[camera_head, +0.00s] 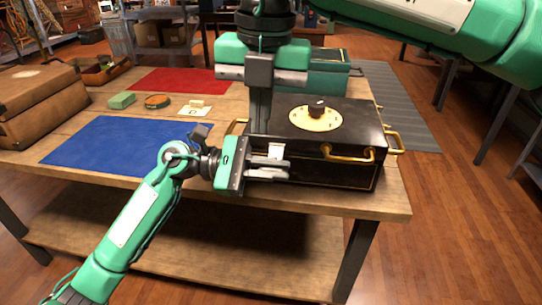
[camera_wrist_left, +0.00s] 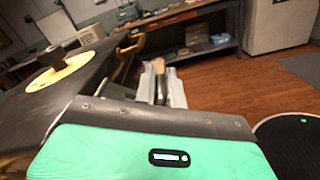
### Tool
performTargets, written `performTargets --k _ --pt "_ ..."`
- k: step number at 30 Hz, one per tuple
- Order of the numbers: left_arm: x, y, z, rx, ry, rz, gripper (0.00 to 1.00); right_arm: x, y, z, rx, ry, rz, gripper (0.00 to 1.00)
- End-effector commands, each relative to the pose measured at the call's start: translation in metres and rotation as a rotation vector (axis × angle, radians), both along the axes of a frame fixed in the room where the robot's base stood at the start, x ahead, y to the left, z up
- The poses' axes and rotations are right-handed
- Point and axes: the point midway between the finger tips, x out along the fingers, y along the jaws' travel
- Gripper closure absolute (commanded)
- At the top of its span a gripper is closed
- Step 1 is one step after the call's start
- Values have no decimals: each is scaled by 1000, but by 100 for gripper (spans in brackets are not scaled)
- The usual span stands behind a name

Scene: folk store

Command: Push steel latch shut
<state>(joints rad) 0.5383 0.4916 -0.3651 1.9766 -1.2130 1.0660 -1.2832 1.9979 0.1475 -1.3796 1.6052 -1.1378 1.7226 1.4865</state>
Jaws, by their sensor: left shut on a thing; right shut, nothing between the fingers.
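My left gripper (camera_head: 278,172) is at the front wall, fingers pointing right, shut on what appears to be this latch. The fingers hide most of it. The left wrist view shows the fingers (camera_wrist_left: 160,90) beside the box (camera_wrist_left: 95,75). My right gripper (camera_head: 261,125) points down at the lid's left part, shut and empty.
Gold handles (camera_head: 347,155) stick out from the box. A blue mat (camera_head: 120,145) lies left of it, a red mat (camera_head: 180,81) behind. A brown case (camera_head: 40,103), a green block (camera_head: 122,100) and a round tin (camera_head: 157,101) stand on the left.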

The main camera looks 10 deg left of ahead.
Motion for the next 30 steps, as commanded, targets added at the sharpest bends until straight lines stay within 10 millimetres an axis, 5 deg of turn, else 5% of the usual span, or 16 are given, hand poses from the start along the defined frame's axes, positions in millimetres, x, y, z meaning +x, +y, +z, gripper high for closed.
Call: performTargets --k 8,23,30 --pt "-1 0 -2 3 4 -3 100 9 -10 10 -55 -71 -61 100" --pt "-1 0 -2 3 4 -3 100 16 -9 -85 -54 -66 -57 100" --pt "-1 0 -2 3 4 -3 100 40 -7 -105 -52 -67 -61 100"
